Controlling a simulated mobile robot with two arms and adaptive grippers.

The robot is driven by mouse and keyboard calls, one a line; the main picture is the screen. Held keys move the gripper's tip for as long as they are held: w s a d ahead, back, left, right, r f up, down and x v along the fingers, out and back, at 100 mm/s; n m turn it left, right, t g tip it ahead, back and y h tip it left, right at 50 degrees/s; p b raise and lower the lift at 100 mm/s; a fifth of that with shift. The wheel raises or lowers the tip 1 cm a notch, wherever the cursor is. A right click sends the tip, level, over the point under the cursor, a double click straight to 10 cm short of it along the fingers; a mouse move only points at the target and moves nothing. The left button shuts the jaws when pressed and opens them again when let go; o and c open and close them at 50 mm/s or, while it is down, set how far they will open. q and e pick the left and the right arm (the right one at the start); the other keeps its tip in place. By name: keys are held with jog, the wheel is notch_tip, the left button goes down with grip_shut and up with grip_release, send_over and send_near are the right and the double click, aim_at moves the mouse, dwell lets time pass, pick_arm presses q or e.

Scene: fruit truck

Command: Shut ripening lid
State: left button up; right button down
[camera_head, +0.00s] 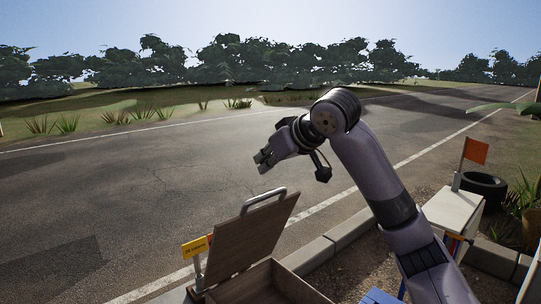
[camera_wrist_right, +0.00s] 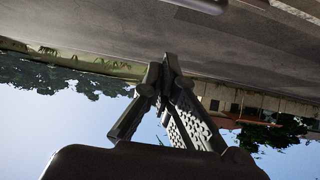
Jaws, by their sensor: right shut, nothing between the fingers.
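The wooden ripening lid (camera_head: 250,240) stands raised and tilted back at the bottom of the head view, with a grey bar handle (camera_head: 264,201) along its top edge. The open wooden box (camera_head: 278,284) lies below it, partly cut off by the frame edge. My right gripper (camera_head: 264,160) is shut and empty, above and beyond the lid's top edge, apart from the handle. In the right wrist view its fingers (camera_wrist_right: 168,68) meet at the tips. Part of a grey bar shows at the top of that view. My left gripper is not in view.
A yellow sign (camera_head: 196,246) stands left of the lid. A white-topped stand (camera_head: 453,211) with an orange flag (camera_head: 475,150) is at the right, near a tyre (camera_head: 484,187). A kerb (camera_head: 345,231) runs behind the box. The road beyond is clear.

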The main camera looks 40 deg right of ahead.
jog(key=f, duration=0.2)
jog(key=w+f+p, duration=0.1)
jog(key=f, duration=0.2)
jog(key=shift+f, duration=0.1)
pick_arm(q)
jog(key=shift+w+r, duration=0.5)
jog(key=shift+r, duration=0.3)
pick_arm(e)
jog(key=shift+w+a+f, duration=0.1)
